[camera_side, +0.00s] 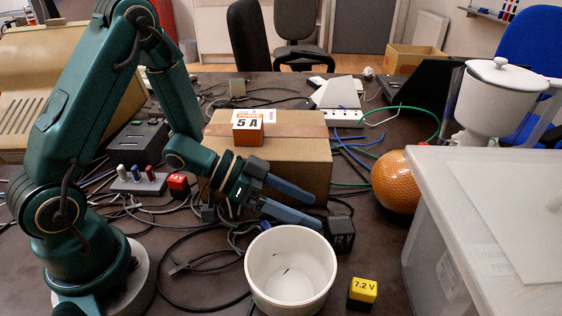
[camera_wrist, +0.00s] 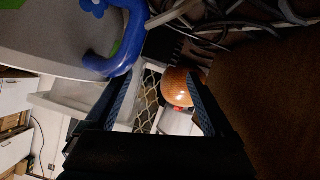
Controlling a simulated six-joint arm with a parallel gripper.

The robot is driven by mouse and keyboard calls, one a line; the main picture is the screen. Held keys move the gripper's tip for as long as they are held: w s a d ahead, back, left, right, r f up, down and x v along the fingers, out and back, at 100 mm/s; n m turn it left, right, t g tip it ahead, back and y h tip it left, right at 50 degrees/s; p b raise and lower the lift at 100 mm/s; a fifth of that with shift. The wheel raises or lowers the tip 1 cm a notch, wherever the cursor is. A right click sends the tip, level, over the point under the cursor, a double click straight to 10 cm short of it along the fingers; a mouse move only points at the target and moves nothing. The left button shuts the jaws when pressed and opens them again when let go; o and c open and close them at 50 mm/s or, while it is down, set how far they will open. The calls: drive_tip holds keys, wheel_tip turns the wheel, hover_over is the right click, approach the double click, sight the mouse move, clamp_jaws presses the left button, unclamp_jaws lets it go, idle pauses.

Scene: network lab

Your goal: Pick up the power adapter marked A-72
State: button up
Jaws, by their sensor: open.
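I can read A-72 on no block in view. A black block marked 12 V (camera_side: 341,234) stands just beyond my gripper's fingertips. A yellow block marked 7.2 V (camera_side: 362,291) stands on the table at the front. A small red block (camera_side: 178,185) with blurred white lettering lies left of the carton. An orange block marked 5 A (camera_side: 247,134) sits on top of the carton. My gripper (camera_side: 315,212) is open and empty, in front of the carton and above the white tub's far rim. Its spread fingers also show in the wrist view (camera_wrist: 166,72).
A cardboard carton (camera_side: 290,160) stands close behind my gripper. A white tub (camera_side: 262,282) is in front. An orange ball (camera_side: 396,182) and a translucent bin (camera_side: 428,258) are at right. Cables (camera_side: 185,225) tangle across the left. The table around the yellow block is clear.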

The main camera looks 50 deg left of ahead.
sight(327, 220)
drive_tip(key=shift+f, duration=0.45)
drive_tip(key=shift+x, duration=3.75)
drive_tip(key=shift+r, duration=0.15)
drive_tip(key=c, duration=1.2)
